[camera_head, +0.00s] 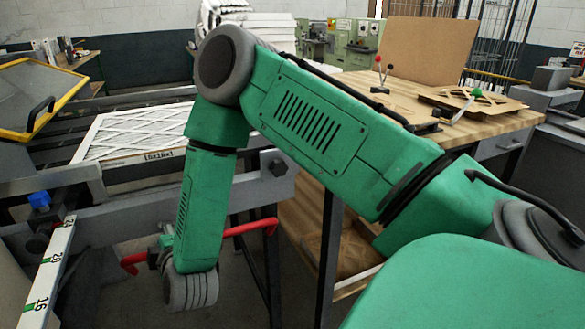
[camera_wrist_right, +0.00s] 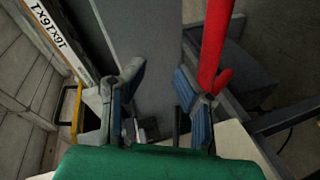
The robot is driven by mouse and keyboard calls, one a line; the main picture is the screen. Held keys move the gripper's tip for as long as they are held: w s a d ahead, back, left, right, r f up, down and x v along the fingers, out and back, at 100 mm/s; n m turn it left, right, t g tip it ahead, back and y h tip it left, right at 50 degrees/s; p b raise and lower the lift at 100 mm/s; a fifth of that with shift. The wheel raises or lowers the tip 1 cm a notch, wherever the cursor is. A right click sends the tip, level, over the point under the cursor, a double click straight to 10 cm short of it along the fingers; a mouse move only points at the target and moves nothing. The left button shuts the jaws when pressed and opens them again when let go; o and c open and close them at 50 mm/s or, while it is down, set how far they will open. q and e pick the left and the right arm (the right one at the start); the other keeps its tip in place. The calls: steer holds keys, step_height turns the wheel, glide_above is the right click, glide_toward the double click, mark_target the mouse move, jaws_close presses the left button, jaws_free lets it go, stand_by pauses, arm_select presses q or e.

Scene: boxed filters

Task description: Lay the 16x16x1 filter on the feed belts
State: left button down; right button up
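The filter (camera_head: 140,130) has a white lattice face and a white frame marked 16x16x1. In the head view it lies flat over the grey machine's dark feed belts (camera_head: 50,158), its near edge behind a grey rail; my right arm covers its right part. How it rests on the belts is partly hidden. The filter's marked edge (camera_wrist_right: 62,38) also shows at the upper left of the right wrist view. My right gripper (camera_wrist_right: 160,100) is open and empty, low in front of the machine and apart from the filter. My left gripper is out of view.
A red bar handle (camera_head: 240,229) runs close by my right gripper. A yellow-framed guard (camera_head: 38,98) stands at the left, above a ruler (camera_head: 48,270) with a blue knob. A wooden bench (camera_head: 440,118) holds cardboard at the right. White filters (camera_head: 262,30) are stacked behind.

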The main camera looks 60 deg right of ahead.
steer(key=s+a+f+m+g+y, duration=0.2)
steer(key=s+a+f+g+y, duration=0.1)
steer(key=s+f, duration=0.5)
steer(key=s+a+f+m+g+y, duration=0.2)
steer(key=s+f+g, duration=0.2)
steer(key=s+f, duration=0.45)
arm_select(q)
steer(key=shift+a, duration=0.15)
arm_select(e)
steer(key=s+d+f+m+g, duration=0.1)
steer(key=s+d+m+g, duration=0.1)
steer(key=s, duration=0.8)
steer(key=s+d+f+m+g, duration=0.1)
steer(key=s+f+m+g, duration=0.1)
steer(key=s, duration=0.7)
steer(key=m+g, duration=0.1)
steer(key=g, duration=0.1)
steer(key=shift+s+d+f+g, duration=0.3)
steer(key=shift+s+d, duration=0.05)
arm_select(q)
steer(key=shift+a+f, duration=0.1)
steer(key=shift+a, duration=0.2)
arm_select(e)
steer(key=shift+w+a, duration=0.15)
steer(key=shift+a, duration=0.15)
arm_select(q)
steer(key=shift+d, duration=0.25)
arm_select(e)
steer(key=shift+d, duration=0.25)
